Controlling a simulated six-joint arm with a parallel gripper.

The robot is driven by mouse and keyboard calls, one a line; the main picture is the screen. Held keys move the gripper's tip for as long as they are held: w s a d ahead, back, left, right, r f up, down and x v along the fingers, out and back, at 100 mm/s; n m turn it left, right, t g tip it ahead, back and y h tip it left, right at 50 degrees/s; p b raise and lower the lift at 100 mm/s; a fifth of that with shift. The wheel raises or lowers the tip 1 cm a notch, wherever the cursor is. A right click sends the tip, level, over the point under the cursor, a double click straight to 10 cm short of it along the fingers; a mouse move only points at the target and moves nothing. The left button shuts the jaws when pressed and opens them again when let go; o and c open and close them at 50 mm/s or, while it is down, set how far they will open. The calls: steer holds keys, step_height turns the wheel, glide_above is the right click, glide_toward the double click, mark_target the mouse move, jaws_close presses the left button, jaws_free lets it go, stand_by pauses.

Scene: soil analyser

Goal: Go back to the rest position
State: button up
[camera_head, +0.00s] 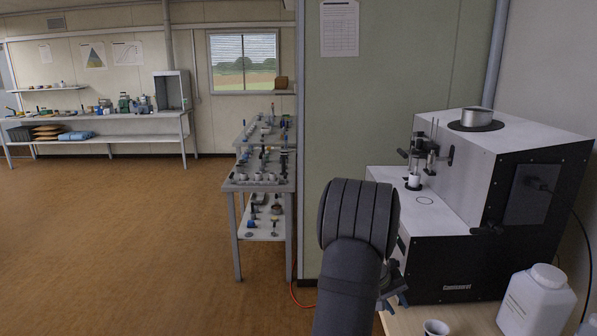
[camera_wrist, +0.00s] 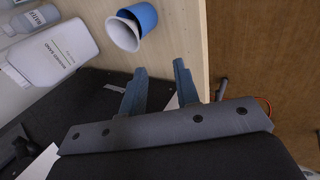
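My gripper (camera_wrist: 158,82) is open in the wrist view, its two fingers apart with nothing visible between them. In the head view my arm's dark rounded link hides most of it, and only part of the gripper (camera_head: 390,285) shows at the link's right side. It is in front of the soil analyser (camera_head: 440,255), a white and black machine on the right. A small white container (camera_head: 414,181) stands on the analyser's ledge under its probe. I cannot tell the rest position from these views.
A white bottle (camera_head: 540,303) and a small cup (camera_head: 435,328) stand on the wooden bench (camera_head: 470,318). In the wrist view a blue-and-white cup (camera_wrist: 148,15) is just beyond the fingers. A loaded rack (camera_head: 238,220) stands left of the green partition; the floor left is clear.

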steer(key=s+a+f, duration=0.2)
steer(key=a+f, duration=0.1)
steer(key=a, duration=0.6)
steer(key=s+a+f, duration=0.1)
steer(key=a+f, duration=0.3)
steer(key=a, duration=0.6)
steer(key=s+a+f, duration=0.2)
steer(key=a+f, duration=0.1)
steer(key=a, duration=0.6)
steer(key=d+r, duration=0.2)
steer(key=d, duration=0.4)
steer(key=shift+d+r+n, duration=0.25)
steer(key=shift+d+n, duration=0.05)
steer(key=shift+d, duration=0.1)
